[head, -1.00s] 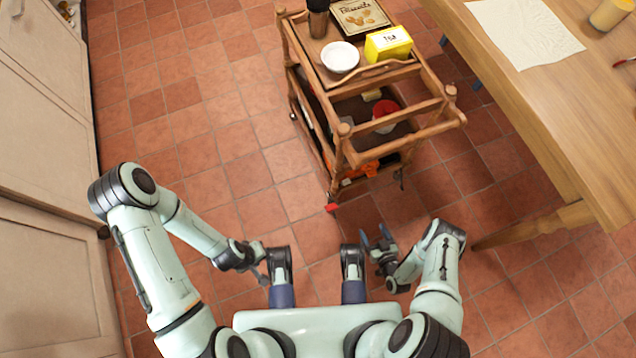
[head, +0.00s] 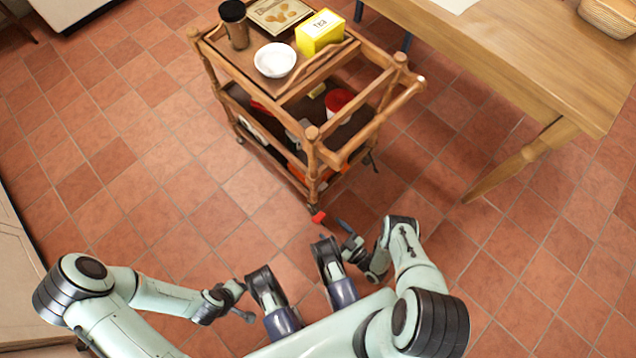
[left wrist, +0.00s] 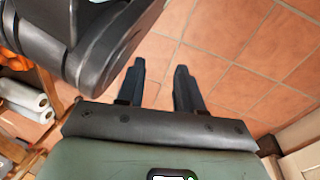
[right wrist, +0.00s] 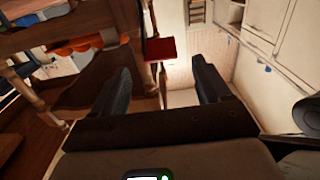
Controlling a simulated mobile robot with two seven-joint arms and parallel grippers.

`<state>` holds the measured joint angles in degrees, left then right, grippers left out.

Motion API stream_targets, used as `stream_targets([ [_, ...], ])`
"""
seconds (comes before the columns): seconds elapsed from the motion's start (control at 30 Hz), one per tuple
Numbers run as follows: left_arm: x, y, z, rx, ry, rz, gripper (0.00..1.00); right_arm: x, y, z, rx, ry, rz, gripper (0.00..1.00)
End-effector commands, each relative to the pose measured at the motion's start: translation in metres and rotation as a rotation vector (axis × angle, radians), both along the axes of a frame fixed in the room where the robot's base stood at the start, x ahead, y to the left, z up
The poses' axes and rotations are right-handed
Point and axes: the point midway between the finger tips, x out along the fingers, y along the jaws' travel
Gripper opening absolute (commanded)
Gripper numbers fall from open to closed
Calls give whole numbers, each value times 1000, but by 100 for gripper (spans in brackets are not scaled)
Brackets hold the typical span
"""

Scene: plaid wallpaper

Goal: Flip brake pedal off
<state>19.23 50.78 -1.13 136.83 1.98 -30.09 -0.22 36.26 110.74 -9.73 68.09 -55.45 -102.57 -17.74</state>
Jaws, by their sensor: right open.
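The wooden cart (head: 312,135) stands in front of me in the head view. The brake pedal (head: 318,217) is a small red tab low at the cart's near corner, close to the floor. A red flat piece that looks like the pedal shows in the right wrist view (right wrist: 160,48), beyond and between the fingertips. My right gripper (head: 347,238) is open and empty, just below and right of the pedal in the head view, apparently apart from it. My left gripper (left wrist: 158,68) is open and empty over the floor, lower left of the pedal.
The cart carries a white bowl (head: 275,60), a yellow tea box (head: 320,33) and a dark jar (head: 234,24) on top. A wooden table (head: 500,55) stands at right, its leg (head: 520,160) near the cart. Tiled floor (head: 140,170) left of the cart is clear.

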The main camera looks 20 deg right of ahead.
Motion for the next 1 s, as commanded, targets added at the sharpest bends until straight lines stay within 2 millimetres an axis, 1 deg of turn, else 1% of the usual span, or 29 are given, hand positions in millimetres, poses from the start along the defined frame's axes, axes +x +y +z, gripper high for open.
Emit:
stream_targets([
  [0.03, -4, 1, -5, -1, 13, 2, 36, 12, 4, -1, 0, -2, 1, 77],
  [0.1, -8, 1, -8, -2, 29, 3, 36, 25, 9, -1, 0, -2, 1, 77],
  [0.2, -15, 2, -13, -3, 51, 5, 36, 42, 15, -1, -2, -2, 0, 77],
  [0.3, -21, 3, -17, -5, 72, 7, 36, 55, 20, -1, -1, -1, 0, 77],
  [0.5, -28, 4, -21, -5, 93, 8, 36, 69, 24, 0, -1, 1, -1, 77],
  [0.77, -29, 4, -21, -6, 95, 9, 36, 70, 25, 0, -1, 1, -1, 77],
  [0.8, -29, 4, -21, -6, 95, 9, 36, 70, 25, 0, -2, 2, -1, 73],
  [0.87, -28, 4, -21, -6, 95, 9, 36, 70, 25, 0, -1, 2, -1, 54],
  [0.9, -28, 4, -21, -6, 94, 8, 36, 70, 25, 0, -1, 2, -1, 41],
  [0.97, -28, 4, -21, -6, 94, 8, 36, 70, 25, 0, -1, 2, -1, 21],
  [1.0, -28, 4, -21, -6, 94, 8, 36, 70, 25, 0, -1, 2, -1, 8],
])
